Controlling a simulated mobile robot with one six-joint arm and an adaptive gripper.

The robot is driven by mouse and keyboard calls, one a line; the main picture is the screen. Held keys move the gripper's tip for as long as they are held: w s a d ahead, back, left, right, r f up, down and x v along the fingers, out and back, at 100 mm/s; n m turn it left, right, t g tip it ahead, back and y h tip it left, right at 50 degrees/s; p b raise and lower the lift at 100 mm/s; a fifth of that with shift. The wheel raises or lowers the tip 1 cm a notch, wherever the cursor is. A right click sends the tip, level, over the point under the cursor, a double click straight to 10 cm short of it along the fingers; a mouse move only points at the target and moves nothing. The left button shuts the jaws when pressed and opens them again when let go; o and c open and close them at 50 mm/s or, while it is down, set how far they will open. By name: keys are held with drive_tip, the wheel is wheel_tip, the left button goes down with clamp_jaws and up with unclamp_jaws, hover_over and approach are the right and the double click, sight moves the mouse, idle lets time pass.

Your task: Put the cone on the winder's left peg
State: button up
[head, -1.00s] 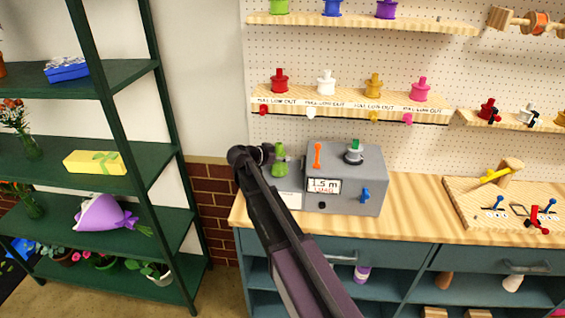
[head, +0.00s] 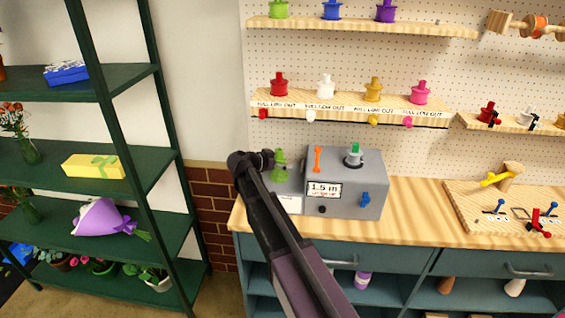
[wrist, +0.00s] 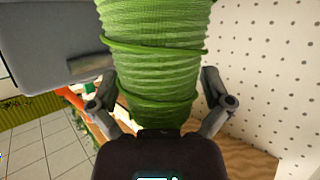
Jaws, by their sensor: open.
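The green thread-wound cone (head: 279,168) stands upright at the left end of the grey winder (head: 345,205), over its low left part. The left peg itself is hidden, so I cannot see how the cone sits on it. My gripper (head: 265,159) is at the cone's left side in the head view. In the wrist view the cone (wrist: 155,65) fills the middle, between the fingers of my open gripper (wrist: 158,90). One finger is on each side, with a small gap at the right finger.
The winder carries an orange lever (head: 317,159), a green-and-white spool (head: 354,156) and a blue knob (head: 365,199). The pegboard shelf (head: 350,113) with several spools is behind. Free wooden bench (head: 415,210) lies to the right. A green rack (head: 110,130) stands left.

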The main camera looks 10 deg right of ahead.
drive_tip(key=shift+r, duration=0.15)
drive_tip(key=shift+s+a+r, duration=0.1)
drive_tip(key=shift+a, duration=0.1)
drive_tip(key=p+v, duration=0.4)
drive_tip(key=v, duration=0.7)
drive_tip(key=shift+a+p, duration=0.25)
drive_tip(key=shift+p, duration=0.05)
drive_tip(key=shift+s+d, duration=0.1)
drive_tip(key=shift+s, duration=0.05)
